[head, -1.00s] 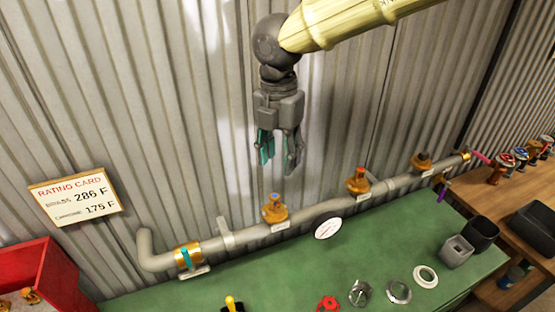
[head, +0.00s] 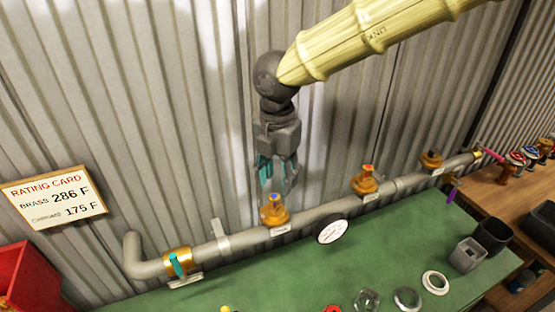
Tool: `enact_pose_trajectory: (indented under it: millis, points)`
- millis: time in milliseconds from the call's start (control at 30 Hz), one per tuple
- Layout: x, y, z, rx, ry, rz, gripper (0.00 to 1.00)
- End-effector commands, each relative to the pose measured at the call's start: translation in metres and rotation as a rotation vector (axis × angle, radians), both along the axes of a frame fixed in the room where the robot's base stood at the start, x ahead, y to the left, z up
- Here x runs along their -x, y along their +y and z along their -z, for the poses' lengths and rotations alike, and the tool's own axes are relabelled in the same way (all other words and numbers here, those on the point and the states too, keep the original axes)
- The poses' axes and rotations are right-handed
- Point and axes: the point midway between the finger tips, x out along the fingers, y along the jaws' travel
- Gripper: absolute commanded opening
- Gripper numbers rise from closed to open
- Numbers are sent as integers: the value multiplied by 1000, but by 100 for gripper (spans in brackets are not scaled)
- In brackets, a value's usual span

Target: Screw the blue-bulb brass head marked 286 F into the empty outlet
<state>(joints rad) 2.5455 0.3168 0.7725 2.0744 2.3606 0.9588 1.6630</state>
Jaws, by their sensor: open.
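A brass fitting with a blue top (head: 274,211) stands upright on the left outlet of the grey pipe (head: 318,213); whether it is fully seated I cannot tell, and any marking on it is too small to read. My gripper (head: 276,188) points down with its teal-lined fingers open, just above and apparently behind or beside this fitting; it holds nothing. A second brass fitting with a red and bluish top (head: 365,181) stands at the middle outlet. A third brass fitting (head: 432,160) with a darker top stands at the right; whether it is an empty outlet I cannot tell.
A brass collar with a teal lever (head: 178,263) is on the pipe's left. A red box (head: 25,280) is at left. Loose round parts lie on the green bench (head: 290,285). Grey cups (head: 467,254) stand right.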

Motion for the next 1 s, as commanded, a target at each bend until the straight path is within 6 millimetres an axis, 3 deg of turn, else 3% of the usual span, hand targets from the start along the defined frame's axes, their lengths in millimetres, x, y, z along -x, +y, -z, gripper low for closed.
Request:
enact_pose_trajectory:
  millis: [400,833,867,1000]
  points:
    - [0,0,51,2,1,-1,43]
    - [0,0,60,-1,1,-1,43]
    - [0,0,60,0,0,-1,41]
    - [0,0,60,0,0,-1,16]
